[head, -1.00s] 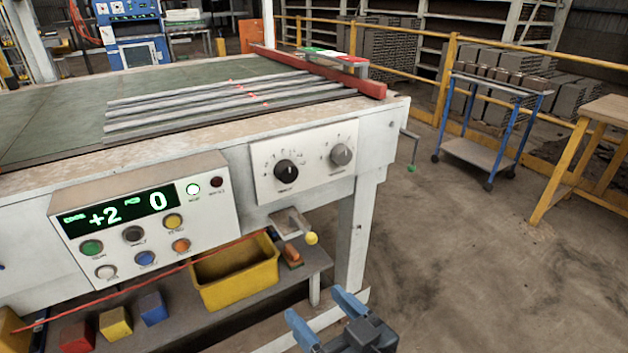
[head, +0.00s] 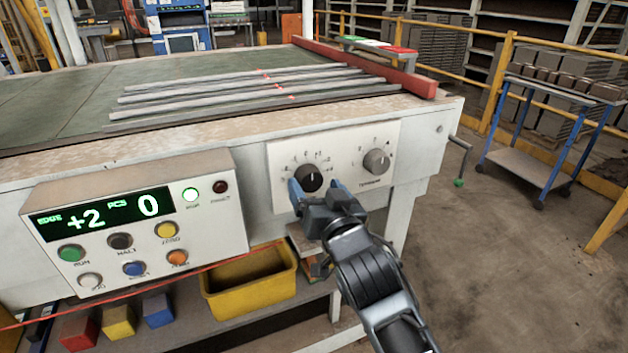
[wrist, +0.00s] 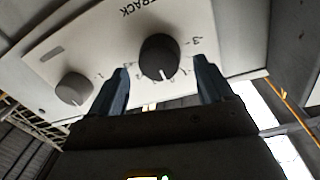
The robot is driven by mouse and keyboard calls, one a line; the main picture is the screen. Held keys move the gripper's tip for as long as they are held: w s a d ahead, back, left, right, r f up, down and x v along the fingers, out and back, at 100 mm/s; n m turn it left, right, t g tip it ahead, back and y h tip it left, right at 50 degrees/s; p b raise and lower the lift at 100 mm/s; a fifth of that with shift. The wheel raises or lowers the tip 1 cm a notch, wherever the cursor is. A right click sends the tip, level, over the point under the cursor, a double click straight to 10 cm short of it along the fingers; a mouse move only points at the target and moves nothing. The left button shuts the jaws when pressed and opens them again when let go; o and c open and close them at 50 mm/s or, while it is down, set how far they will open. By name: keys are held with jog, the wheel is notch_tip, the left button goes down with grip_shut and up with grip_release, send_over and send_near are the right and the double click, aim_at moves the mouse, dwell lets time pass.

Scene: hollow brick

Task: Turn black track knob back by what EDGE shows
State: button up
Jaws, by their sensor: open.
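The black track knob (head: 309,178) is on a white dial plate (head: 283,150) on the machine's front. In the wrist view, which is upside down, the black knob (wrist: 158,57) is beside the word TRACK, and its white pointer line faces the printed scale. My gripper (head: 317,188) is open in front of the knob. In the wrist view, the fingers of my gripper (wrist: 160,82) stand apart on either side of the knob; I cannot tell whether they touch it. The display (head: 104,213) reads EDGE +2 and PCS 0.
A grey knob (head: 377,162) is on the same plate, right of the black one. Several coloured buttons (head: 167,230) sit below the display. A hand crank (head: 459,160) sticks out at the machine's right end. A yellow bin (head: 250,290) stands below.

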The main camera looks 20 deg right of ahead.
jog(key=shift+w+d, duration=0.1)
jog(key=shift+w, duration=1.3)
jog(key=shift+c, duration=0.3)
jog(key=c, duration=1)
jog(key=shift+n, duration=0.4)
jog(key=n+p, duration=0.1)
jog(key=n, duration=0.4)
jog(key=shift+n+p, duration=0.3)
jog(key=shift+p, duration=0.1)
jog(key=n+p, duration=0.2)
jog(key=n, duration=0.2)
jog(key=shift+t+y, duration=0.3)
jog(key=shift+t, duration=0.1)
jog(key=shift+f+n+p, duration=0.15)
jog(key=shift+n+p, duration=0.4)
jog(key=shift+n, duration=0.35)
